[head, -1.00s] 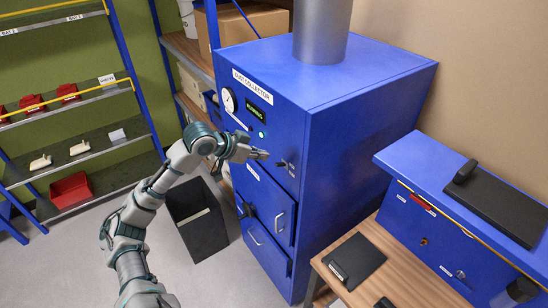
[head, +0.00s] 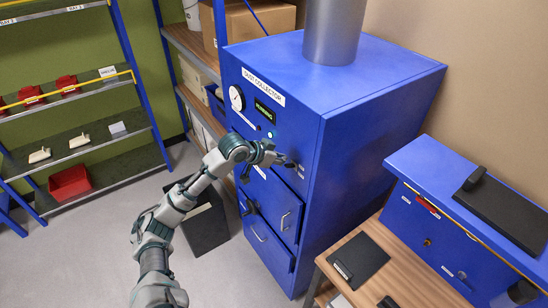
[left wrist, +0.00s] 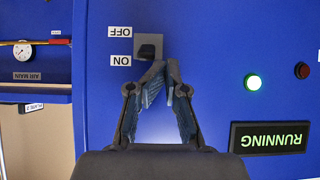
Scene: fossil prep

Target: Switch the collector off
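The blue dust collector (head: 300,110) stands in the middle of the head view, its lit sign reading RUNNING (head: 264,112). The left wrist view shows the front upside down. There the black switch (left wrist: 149,47) sits on a grey plate between an OFF label (left wrist: 119,32) and an ON label (left wrist: 121,60). A green lamp (left wrist: 253,82) is lit beside the RUNNING sign (left wrist: 272,137). My left gripper (head: 279,158) is shut and empty, its fingertips (left wrist: 165,68) together just beside the switch on the ON side. Contact cannot be told. My right gripper is not in view.
A dark bin (head: 205,228) stands on the floor below my left arm. The collector's lower front has drawer handles (head: 284,220). A wooden table (head: 395,265) and a blue cabinet (head: 430,220) stand at right. Shelves (head: 85,145) stand at left.

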